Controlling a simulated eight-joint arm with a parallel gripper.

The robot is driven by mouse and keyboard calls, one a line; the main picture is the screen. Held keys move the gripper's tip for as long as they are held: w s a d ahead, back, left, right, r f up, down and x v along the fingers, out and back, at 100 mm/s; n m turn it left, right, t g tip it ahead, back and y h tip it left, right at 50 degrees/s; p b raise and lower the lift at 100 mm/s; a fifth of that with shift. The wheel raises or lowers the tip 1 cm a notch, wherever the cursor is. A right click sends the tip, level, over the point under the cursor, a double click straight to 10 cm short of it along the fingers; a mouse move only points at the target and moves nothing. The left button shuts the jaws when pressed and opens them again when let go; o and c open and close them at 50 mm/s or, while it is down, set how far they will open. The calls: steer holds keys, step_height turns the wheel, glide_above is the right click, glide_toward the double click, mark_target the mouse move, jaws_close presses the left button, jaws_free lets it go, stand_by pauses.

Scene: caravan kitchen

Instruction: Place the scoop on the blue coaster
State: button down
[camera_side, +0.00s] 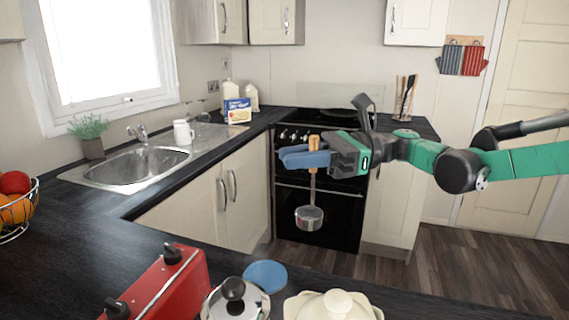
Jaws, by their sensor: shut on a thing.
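The scoop (309,217) has a wooden handle and a round metal bowl. It hangs upright, bowl down, from my gripper (306,157), whose blue fingers are shut on the handle. The blue coaster (265,276) is a flat disc on the dark counter in the foreground, bare on top. In the picture the scoop is above and to the right of the coaster, apart from it, with the oven front behind it.
Close around the coaster stand a red appliance (168,283), a lidded metal pot (236,303) and a cream lidded dish (334,305). A fruit basket (17,206) is at the left edge. The counter (160,240) behind the red appliance is clear.

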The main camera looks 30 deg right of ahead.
steer(key=w+a+m+t+h, duration=0.25)
steer(key=w+m+t, duration=0.35)
steer(key=w, duration=0.6)
step_height(320, 180, down, 18)
steer(key=n+t, duration=0.1)
steer(key=shift+s+f, duration=0.2)
steer(key=shift+d+f, duration=0.1)
steer(key=shift+f, duration=0.05)
steer(key=c, duration=0.8)
jaws_free()
